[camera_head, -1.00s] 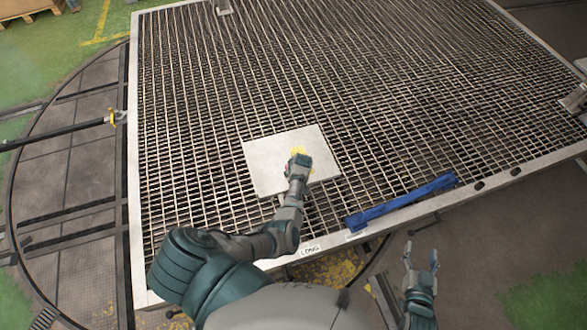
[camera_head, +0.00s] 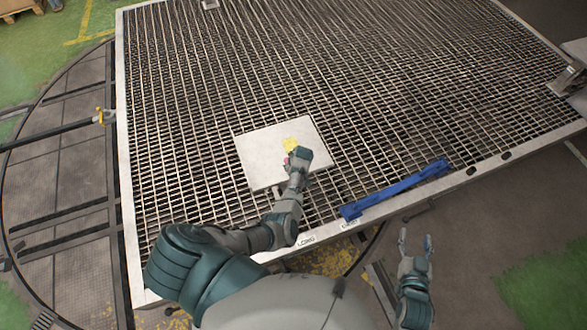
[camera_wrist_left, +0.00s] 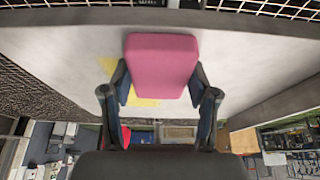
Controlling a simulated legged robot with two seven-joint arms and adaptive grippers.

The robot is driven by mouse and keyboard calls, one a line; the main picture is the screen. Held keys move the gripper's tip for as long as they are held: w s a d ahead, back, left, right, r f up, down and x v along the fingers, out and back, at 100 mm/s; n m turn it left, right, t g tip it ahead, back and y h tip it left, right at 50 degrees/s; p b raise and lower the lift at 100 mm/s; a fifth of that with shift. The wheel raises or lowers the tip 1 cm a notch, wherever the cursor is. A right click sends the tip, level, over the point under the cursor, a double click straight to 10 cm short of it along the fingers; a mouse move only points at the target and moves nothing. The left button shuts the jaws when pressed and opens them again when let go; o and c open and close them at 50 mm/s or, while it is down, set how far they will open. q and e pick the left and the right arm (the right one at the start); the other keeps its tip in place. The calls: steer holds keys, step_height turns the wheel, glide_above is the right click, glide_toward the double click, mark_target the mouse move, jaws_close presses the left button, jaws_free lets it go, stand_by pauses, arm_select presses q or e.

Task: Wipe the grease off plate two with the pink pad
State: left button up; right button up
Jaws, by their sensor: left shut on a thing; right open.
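A pale square plate (camera_head: 262,150) lies on the metal grating. A yellow grease patch (camera_head: 290,144) shows on it, just beyond my left gripper (camera_head: 297,157). My left gripper is over the right part of the plate. In the left wrist view my left gripper (camera_wrist_left: 160,88) is shut on the pink pad (camera_wrist_left: 162,62), which covers part of the yellow patch (camera_wrist_left: 142,101). Whether the pad touches the plate I cannot tell. In the head view the pad is mostly hidden by the gripper. My right gripper (camera_head: 415,240) is open and empty, off the grating's front edge.
A blue bar-shaped tool (camera_head: 395,190) lies along the front edge of the grating (camera_head: 400,90). Small labels (camera_head: 307,240) sit on the front frame. A metal block (camera_head: 568,82) stands at the right edge. Much of the grating is clear.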

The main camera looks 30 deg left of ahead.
mark_target(285, 150)
arm_select(q)
steer(key=shift+w+a+f+b, duration=0.15)
steer(key=shift+w+a+b, duration=0.25)
steer(key=shift+w+a, duration=0.4)
steer(key=shift+a, duration=0.35)
steer(key=shift+w+a+b, duration=0.75)
steer(key=shift+a+b, duration=0.2)
steer(key=shift+b, duration=0.1)
steer(key=shift+w+a+r+b, duration=0.2)
steer(key=shift+w+a+b, duration=0.1)
steer(key=shift+w+a, duration=0.1)
steer(key=shift+w+a+f+b, duration=0.2)
steer(key=shift+w+a+b, duration=0.4)
steer(key=shift+a+b, duration=0.35)
steer(key=shift+w+a+r+b, duration=0.1)
steer(key=shift+w+a+b, duration=0.2)
steer(key=shift+w+b, duration=0.1)
